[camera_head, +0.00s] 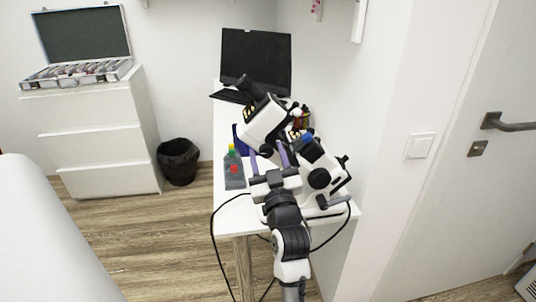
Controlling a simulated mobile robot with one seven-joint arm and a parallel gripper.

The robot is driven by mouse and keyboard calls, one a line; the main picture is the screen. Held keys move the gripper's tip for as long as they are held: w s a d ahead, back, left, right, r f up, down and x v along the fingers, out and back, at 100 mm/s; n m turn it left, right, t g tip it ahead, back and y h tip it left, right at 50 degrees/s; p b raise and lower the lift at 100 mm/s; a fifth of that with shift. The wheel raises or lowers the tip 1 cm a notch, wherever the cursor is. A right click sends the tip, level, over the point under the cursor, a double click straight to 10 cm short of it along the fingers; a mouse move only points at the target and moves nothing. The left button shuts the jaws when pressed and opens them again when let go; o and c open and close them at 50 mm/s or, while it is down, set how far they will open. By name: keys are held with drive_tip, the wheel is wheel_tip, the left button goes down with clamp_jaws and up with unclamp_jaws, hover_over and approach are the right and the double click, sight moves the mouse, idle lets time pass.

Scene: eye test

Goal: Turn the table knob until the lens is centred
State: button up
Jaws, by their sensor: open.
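A white optical instrument (266,122) with a black eyepiece stands on the right of the narrow white table, close to the wall. Its lower right part carries a large round black knob (319,178) and a smaller black knob (343,160). I cannot tell which is the table knob. No lens can be made out. My gripper (268,155) is open, with two purple fingers pointing away from me. It is in front of the instrument's middle, left of the large black knob. It hides part of the instrument, and I cannot tell whether it touches it.
A grey tray (234,181) with small coloured bottles lies left of my gripper. An open laptop (257,58) stands at the back of the table (228,218). Black cables hang at the table's front.

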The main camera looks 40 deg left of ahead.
drive_tip(key=shift+c, duration=0.3)
drive_tip(key=c, duration=0.9)
drive_tip(key=shift+r+m+t+p, duration=0.25)
drive_tip(key=shift+m+p, duration=0.55)
drive_tip(key=shift+p, duration=0.4)
drive_tip(key=shift+f+m+t+h+p, duration=0.25)
drive_tip(key=shift+m+t+h+p, duration=0.15)
drive_tip(key=shift+m+p, duration=0.25)
drive_tip(key=o, duration=1)
drive_tip(key=shift+c, duration=0.2)
drive_tip(key=shift+s+f, duration=0.1)
